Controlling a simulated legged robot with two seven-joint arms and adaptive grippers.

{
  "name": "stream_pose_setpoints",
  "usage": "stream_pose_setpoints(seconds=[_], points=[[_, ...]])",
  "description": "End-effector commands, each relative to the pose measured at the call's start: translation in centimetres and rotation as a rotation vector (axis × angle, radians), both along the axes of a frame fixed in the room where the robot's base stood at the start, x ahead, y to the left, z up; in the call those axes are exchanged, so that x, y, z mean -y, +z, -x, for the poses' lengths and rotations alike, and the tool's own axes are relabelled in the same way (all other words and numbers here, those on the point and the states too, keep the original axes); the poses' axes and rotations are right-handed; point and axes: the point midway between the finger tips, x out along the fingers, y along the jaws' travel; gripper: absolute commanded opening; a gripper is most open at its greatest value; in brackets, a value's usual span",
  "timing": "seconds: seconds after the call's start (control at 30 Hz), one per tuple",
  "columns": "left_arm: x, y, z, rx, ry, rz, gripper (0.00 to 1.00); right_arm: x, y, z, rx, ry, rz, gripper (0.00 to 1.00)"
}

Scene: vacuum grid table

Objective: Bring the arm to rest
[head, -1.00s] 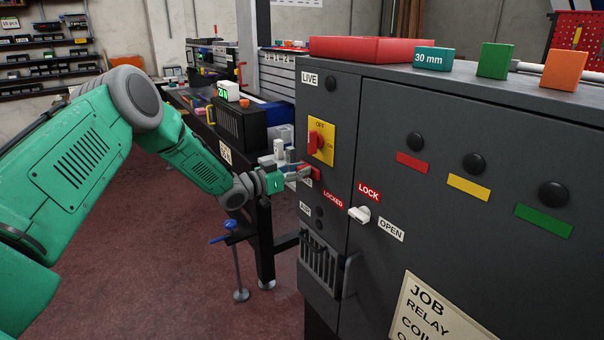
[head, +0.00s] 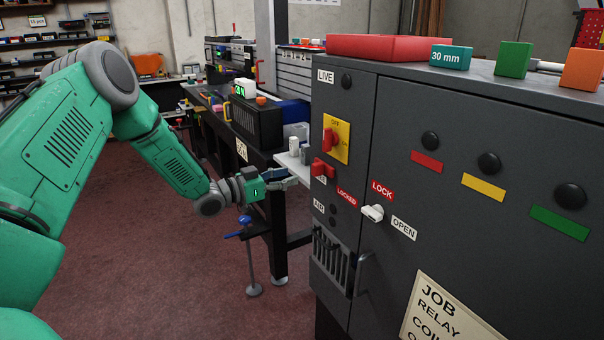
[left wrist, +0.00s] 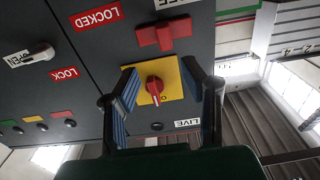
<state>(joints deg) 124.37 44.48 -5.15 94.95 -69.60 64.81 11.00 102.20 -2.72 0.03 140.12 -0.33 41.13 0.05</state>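My left arm (head: 160,140), green with grey joints, reaches in from the left toward the dark grey cabinet (head: 390,110). My left gripper (head: 290,180) is level with the cabinet's left edge, apart from the red cross-shaped handle (head: 322,168). In the left wrist view its two fingers (left wrist: 160,75) stand wide apart with nothing held. Between them, farther off, shows the red rotary switch on its yellow plate (left wrist: 170,96). The red handle shows above it (left wrist: 163,37). My right gripper is not in view.
A white-handled lock knob (head: 372,212) and a grille (head: 331,260) are on the cabinet front. A red tray (head: 385,47) and coloured blocks lie on its top. A workbench (head: 250,155) with a clamp (head: 245,228) stands behind the gripper. Open floor lies below the arm.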

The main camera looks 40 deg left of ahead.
Motion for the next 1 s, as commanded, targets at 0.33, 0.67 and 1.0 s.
stream_pose_setpoints(seconds=[0.33,0.67,1.0], points=[[-1.1,-0.1,2.1,0.0,0.001,0.0,0.38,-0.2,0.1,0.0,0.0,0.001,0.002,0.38],[-0.7,0.0,2.1,0.0,0.001,-0.002,0.38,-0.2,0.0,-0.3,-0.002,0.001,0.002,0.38],[4.0,-4.4,2.4,-0.16,0.017,0.025,0.38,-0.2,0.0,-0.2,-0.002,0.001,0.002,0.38]])
